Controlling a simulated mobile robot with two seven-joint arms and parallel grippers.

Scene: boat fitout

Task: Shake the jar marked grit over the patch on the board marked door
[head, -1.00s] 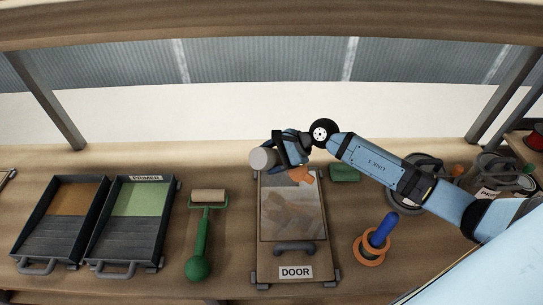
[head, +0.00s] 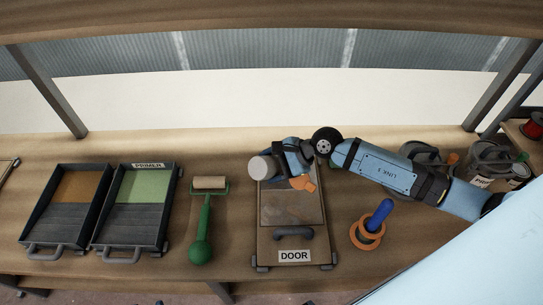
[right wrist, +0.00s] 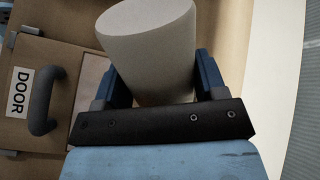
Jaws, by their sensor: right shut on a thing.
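My right gripper (head: 284,164) is shut on a pale grey jar (head: 261,167), which it holds tilted over the upper left part of the board marked DOOR (head: 265,247). In the right wrist view the jar (right wrist: 150,55) sits between the two blue fingers (right wrist: 162,82); no grit label shows on its visible side. The patch (head: 285,209) is a greyish-brown area on the board, partly hidden behind the gripper and an orange part (head: 303,184). The board has a dark handle (head: 293,234) at its near end. My left gripper is not in view.
Left of the board lie a green roller (head: 202,228), a PRIMER tray (head: 134,222) with green paint and a tray with brown paint (head: 60,222). Right of it stands a blue-handled tool with an orange ring (head: 374,224). Cans (head: 490,160) stand at the far right.

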